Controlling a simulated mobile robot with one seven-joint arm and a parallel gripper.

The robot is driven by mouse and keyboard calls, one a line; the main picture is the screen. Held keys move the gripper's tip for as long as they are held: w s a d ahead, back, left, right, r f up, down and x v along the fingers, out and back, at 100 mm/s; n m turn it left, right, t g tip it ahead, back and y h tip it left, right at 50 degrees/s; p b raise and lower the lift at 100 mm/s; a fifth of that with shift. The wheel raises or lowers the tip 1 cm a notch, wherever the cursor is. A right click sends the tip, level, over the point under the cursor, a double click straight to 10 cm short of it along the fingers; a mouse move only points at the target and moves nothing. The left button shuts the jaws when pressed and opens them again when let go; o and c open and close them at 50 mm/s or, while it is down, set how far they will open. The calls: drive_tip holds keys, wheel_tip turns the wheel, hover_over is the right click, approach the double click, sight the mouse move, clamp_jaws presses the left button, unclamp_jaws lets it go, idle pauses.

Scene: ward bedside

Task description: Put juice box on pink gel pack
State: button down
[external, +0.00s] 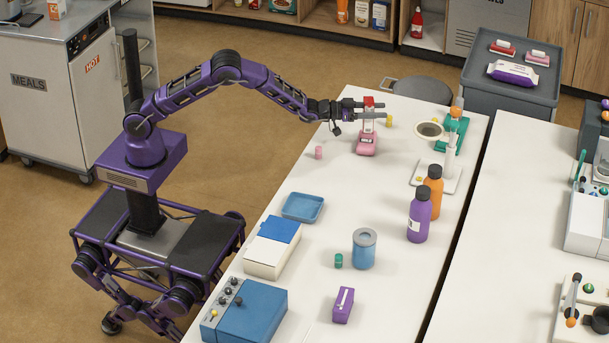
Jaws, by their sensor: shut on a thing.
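The juice box, small and upright with a red top and a pale body (369,124), is between the fingers of my gripper (371,110), which is shut on it. The fingers cover part of its body. The pink gel pack (366,148) lies on the white table directly under the juice box in the picture. The box's lower end is at or just above the pack's far part; I cannot tell whether they touch.
Small pink (318,152) and yellow (389,121) cylinders stand near the gel pack. A blue tray (303,207) and bottles (419,216) stand nearer the camera.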

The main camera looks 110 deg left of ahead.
drive_tip(key=shift+f, duration=1.65)
drive_tip(key=shift+f, duration=0.15)
drive_tip(key=shift+c, duration=0.8)
unclamp_jaws()
drive_tip(key=v, duration=1.2)
